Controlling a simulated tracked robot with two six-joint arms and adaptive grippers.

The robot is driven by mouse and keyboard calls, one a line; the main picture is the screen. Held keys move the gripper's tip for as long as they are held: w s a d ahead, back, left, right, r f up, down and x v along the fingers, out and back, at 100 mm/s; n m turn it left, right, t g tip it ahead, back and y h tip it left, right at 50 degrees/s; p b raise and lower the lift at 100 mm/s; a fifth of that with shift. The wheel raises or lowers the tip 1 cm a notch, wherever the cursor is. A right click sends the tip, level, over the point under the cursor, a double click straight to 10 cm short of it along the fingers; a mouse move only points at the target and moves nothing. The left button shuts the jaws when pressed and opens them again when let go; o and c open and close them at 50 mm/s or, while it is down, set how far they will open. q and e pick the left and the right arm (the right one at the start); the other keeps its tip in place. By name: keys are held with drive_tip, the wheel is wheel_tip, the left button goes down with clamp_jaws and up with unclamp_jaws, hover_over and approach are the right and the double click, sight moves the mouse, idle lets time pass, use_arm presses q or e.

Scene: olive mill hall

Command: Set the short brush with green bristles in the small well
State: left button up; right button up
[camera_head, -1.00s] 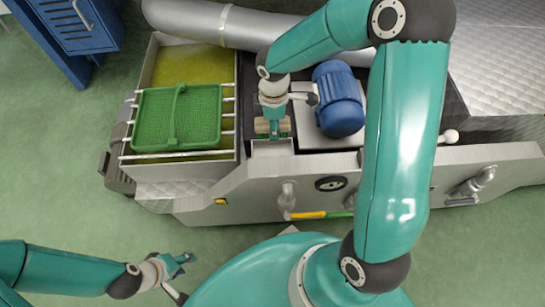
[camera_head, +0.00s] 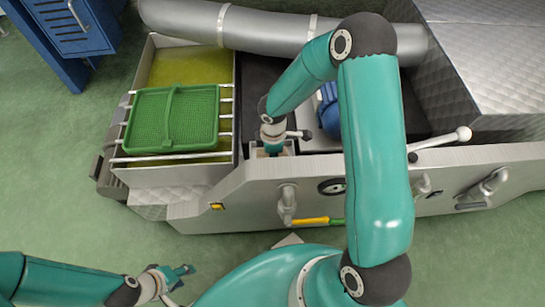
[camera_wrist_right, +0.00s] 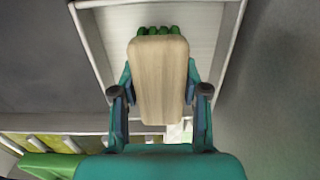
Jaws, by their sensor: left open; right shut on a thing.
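The short brush (camera_wrist_right: 158,80) has a pale wooden block with green bristles showing at its far end. My right gripper (camera_wrist_right: 159,95) is shut on the block, one finger on each side. The small well (camera_wrist_right: 214,45) is a light grey, straight-walled recess behind and around the brush in the right wrist view. The brush overlaps its opening; I cannot tell how deep it sits or whether it touches the bottom. In the head view, my right gripper (camera_head: 272,147) is at the well, and the brush is mostly hidden. My left gripper (camera_head: 184,270) is open and empty over the floor.
A green mesh basket (camera_head: 172,118) rests on rails over a tank (camera_head: 150,172) left of the well. A blue motor (camera_head: 328,112) stands to its right, partly behind my arm. A lever with a white knob (camera_head: 463,134) and valves (camera_head: 288,205) line the machine's front.

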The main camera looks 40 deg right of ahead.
drive_tip(key=shift+f, duration=0.15)
drive_tip(key=o, duration=1.3)
drive_tip(key=shift+r, duration=0.2)
drive_tip(key=shift+r, duration=0.2)
wheel_tip(320, 180, up, 10)
drive_tip(key=p, duration=0.4)
drive_tip(key=shift+r, duration=0.2)
drive_tip(key=shift+r+p, duration=0.35)
drive_tip(key=shift+r, duration=0.3)
